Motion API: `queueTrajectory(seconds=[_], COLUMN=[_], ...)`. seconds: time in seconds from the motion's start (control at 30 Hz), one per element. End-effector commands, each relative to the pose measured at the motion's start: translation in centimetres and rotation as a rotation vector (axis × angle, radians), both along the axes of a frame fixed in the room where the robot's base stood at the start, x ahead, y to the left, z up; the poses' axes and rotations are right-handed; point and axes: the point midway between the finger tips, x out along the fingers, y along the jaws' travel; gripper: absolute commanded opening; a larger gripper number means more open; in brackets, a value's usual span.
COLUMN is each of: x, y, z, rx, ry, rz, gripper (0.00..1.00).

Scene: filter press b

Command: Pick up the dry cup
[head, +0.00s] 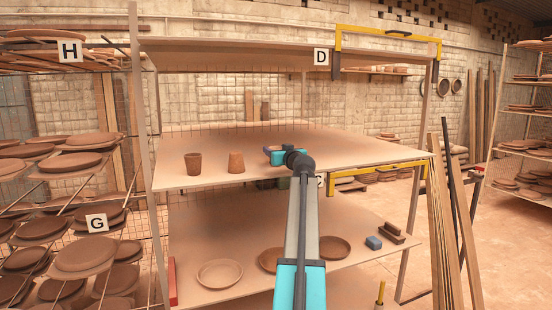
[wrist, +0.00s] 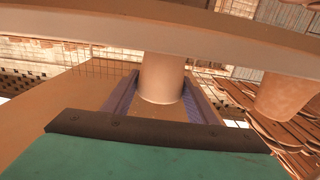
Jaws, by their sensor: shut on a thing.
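My gripper (wrist: 160,95) is shut on a pale brown clay cup (wrist: 162,78), which stands between its two purple fingers in the wrist view. In the head view my gripper (head: 275,153) is above the middle board of the shelf marked D, right of two other cups, and the held cup cannot be made out there. A darker brown cup (head: 193,163) and a lighter orange-brown cup (head: 236,162) stand upright near that board's front edge. Another cup (wrist: 284,97) shows at the right of the wrist view. I cannot tell whether the held cup touches the board.
The middle board (head: 350,150) is mostly clear. The lower board bears a pale plate (head: 219,273), a dark round dish (head: 334,248) and a blue block (head: 373,243). Racks of clay plates stand at left. Planks (head: 455,220) lean at right beside a yellow frame (head: 390,172).

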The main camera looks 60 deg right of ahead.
Motion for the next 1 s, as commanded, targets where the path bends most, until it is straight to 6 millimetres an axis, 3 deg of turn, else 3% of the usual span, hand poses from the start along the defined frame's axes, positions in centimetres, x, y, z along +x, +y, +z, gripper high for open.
queueTrajectory(seconds=[0.37, 0.83, 1.0], x=[0.0, 0.0, -1.2], y=[-0.1, -0.2, 1.0], z=[0.5, 3.5, 3.5], rx=[-0.002, -0.002, -0.001], ry=[0.000, -0.001, 0.001], rz=[0.000, -0.001, -0.001], gripper=[0.28, 0.28, 0.28])
